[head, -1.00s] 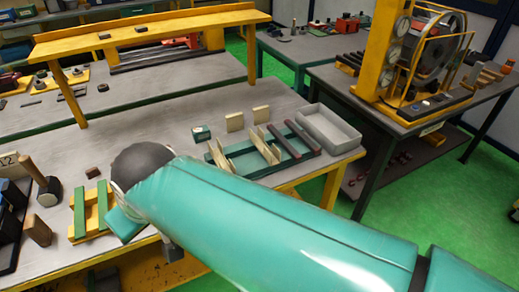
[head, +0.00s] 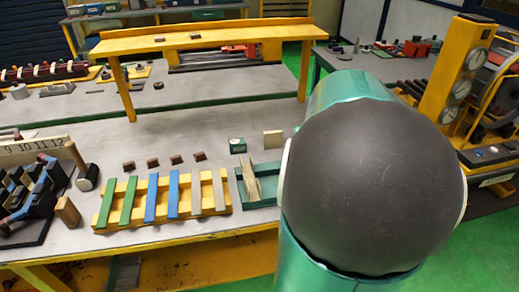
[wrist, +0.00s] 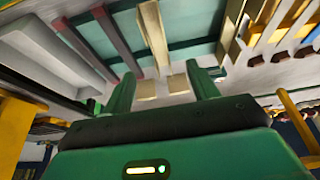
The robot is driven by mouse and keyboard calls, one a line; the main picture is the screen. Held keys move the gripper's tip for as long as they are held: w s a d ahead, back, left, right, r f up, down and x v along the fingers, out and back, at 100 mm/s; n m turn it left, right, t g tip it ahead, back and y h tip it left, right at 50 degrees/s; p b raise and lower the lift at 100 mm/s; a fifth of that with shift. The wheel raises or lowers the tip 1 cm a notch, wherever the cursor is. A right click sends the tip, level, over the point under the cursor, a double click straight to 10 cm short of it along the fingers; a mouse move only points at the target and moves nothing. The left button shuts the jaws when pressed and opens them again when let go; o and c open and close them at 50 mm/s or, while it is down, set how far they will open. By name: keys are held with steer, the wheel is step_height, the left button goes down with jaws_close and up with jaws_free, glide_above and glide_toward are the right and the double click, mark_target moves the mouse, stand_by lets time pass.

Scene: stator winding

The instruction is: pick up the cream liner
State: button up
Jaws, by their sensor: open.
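Two small cream plates, one left (wrist: 146,88) and one right (wrist: 178,84), show beyond the tray, between my fingertips in the picture. In the head view one cream plate (head: 273,139) stands upright behind the tray (head: 262,190). Beige strips (head: 219,190) lie on the right end of the yellow rack. My gripper (wrist: 163,86) is open with nothing visibly held. My arm hides it in the head view.
The yellow rack (head: 110,228) also holds green and blue strips, with several brown blocks (head: 176,159) behind. Two dark red bars (wrist: 116,40) cross the tray; a grey bin (wrist: 45,55) is beside it. A small green box (head: 237,145) stands near the plate.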

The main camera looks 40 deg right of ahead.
steer(key=x, duration=0.7)
steer(key=shift+s+f, duration=0.15)
steer(key=shift+f, duration=0.25)
steer(key=x, duration=0.6)
steer(key=shift+s+d+r, duration=0.1)
steer(key=shift+d, duration=0.1)
steer(key=c, duration=0.8)
